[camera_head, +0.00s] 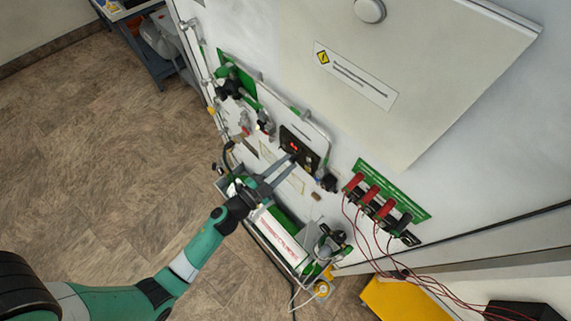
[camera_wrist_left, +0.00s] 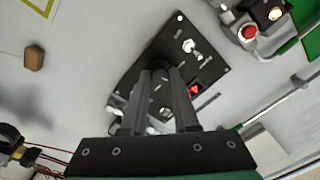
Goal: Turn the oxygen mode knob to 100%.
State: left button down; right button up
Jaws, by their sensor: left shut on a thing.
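A black control panel (camera_head: 300,147) with a small red lit spot is set in the white wall. It also shows in the left wrist view (camera_wrist_left: 215,75), with a silver toggle and a red lit window. My left gripper (camera_head: 292,159) reaches the panel from the lower left. In the left wrist view its two dark fingers (camera_wrist_left: 160,72) are close together over the panel, shut on the oxygen mode knob. The fingers hide the knob, so its pointer and setting cannot be read. My right gripper is not in view.
Green valves and fittings (camera_head: 232,85) stand up and left of the panel. Red and black connectors (camera_head: 375,197) with wires sit to its right. A hose fitting (camera_head: 335,240) and a yellow box (camera_head: 405,300) are lower down. The floor at left (camera_head: 110,150) is clear.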

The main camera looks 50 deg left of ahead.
pick_arm(q)
jog(key=shift+m, duration=1.2)
jog(key=c, duration=0.7)
grip_release()
jog(key=s, duration=1.1)
jog(key=shift+s+d+f, duration=0.15)
jog(key=shift+s+d, duration=0.1)
jog(key=shift+s, duration=0.1)
